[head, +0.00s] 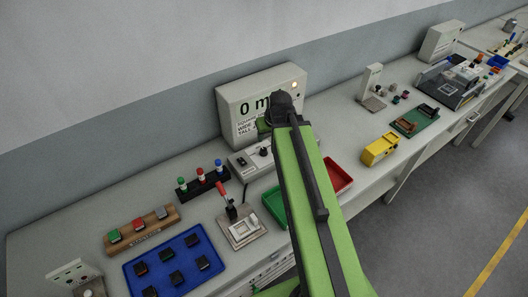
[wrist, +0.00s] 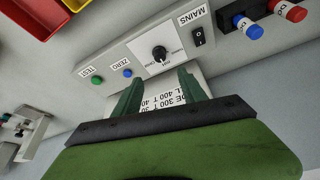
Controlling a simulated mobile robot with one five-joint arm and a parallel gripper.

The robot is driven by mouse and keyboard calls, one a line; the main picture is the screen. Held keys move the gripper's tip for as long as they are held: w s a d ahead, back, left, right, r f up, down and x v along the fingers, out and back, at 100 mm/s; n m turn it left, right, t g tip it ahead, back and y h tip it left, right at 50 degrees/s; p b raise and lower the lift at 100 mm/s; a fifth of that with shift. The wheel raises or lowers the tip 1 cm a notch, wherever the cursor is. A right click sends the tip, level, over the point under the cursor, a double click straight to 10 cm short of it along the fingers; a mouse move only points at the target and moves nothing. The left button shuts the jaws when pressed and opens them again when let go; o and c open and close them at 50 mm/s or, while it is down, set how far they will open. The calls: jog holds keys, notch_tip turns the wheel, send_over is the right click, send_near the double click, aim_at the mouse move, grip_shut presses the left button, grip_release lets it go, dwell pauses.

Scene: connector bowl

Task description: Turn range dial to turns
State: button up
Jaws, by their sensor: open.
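The range dial (wrist: 160,53) is a round black knob with a white pointer mark on a grey control box (wrist: 134,56). Small labels surround it, too small to read surely, so I cannot tell its setting. In the head view the control box (head: 240,160) stands on the bench in front of the display unit, partly hidden by my arm. My gripper (wrist: 162,82) is open, its two green fingers apart and empty. In the wrist view the fingertips appear just short of the dial, not around it. In the head view the gripper is mostly hidden behind the arm.
The same box carries a green button (wrist: 96,80), a blue button (wrist: 127,73) and a mains switch (wrist: 199,36). A display unit (head: 232,98) reading "0 m" stands behind. Red and blue capped posts (wrist: 247,27) are beside the box. Green (head: 274,206) and red (head: 337,176) trays lie nearby.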

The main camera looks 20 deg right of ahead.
aim_at(264, 149)
jog(key=b+x, duration=1.1)
jog(key=x, duration=0.3)
jog(key=shift+a+f+b, duration=0.1)
jog(key=shift+f+b, duration=0.05)
jog(key=shift+b, duration=0.25)
jog(key=shift+s, duration=0.1)
grip_shut()
